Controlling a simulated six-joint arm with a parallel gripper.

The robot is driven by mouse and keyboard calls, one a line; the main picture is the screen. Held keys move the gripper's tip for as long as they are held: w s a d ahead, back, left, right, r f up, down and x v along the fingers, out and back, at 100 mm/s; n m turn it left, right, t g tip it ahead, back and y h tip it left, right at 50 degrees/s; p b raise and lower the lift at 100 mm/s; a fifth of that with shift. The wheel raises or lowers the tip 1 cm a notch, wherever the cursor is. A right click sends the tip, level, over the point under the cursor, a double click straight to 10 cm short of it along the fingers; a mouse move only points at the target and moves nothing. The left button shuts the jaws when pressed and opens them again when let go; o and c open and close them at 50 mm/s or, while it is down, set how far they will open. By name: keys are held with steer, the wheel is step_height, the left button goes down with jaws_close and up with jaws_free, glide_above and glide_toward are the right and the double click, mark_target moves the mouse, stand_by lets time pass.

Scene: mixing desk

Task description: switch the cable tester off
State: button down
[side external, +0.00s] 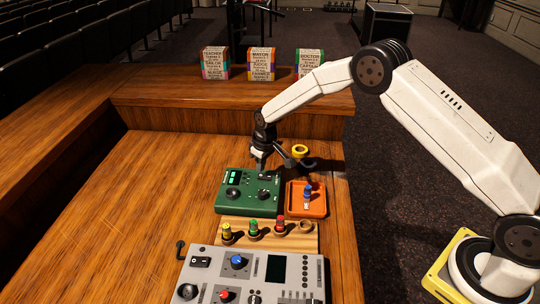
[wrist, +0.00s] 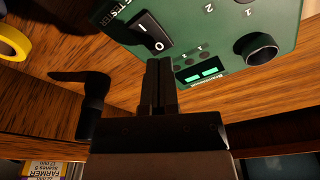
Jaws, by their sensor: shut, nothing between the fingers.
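The green cable tester (side external: 236,206) sits on the wooden desk below my gripper. Its front also shows in the wrist view (wrist: 225,20), with a black rocker switch (wrist: 149,32) marked I and O, a lit green display (wrist: 201,73) and a round black knob (wrist: 258,50). My gripper (wrist: 159,62) is shut and empty. In the wrist view its fingertips appear close to the O end of the switch; I cannot tell whether they touch the tester. In the side view my gripper (side external: 261,166) is over the tester's far edge. Which end of the switch is pressed is unclear.
A yellow tape roll (side external: 300,151) lies behind the tester. An orange tray (side external: 319,211) with a small blue-topped item stands to its right. A wooden rack (side external: 303,241) with coloured plugs and a grey mixer (side external: 215,263) are in front. The desk's left is clear.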

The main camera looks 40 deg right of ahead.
mark_target(263, 176)
steer(key=shift+f, duration=1)
stand_by(0.9)
steer(key=shift+r, duration=3.55)
steer(key=shift+s+r, duration=0.1)
steer(key=shift+s+d+r, duration=0.1)
steer(key=shift+s+r, duration=0.05)
steer(key=shift+s, duration=0.05)
steer(key=s+d+r+m, duration=0.1)
steer(key=s+r, duration=0.2)
steer(key=s, duration=1.1)
steer(key=s+d+r+m, duration=0.2)
steer(key=s+r, duration=0.2)
steer(key=s, duration=1.1)
steer(key=shift+s+d+t, duration=0.25)
steer(key=shift+s+t, duration=0.05)
steer(key=shift+t, duration=0.1)
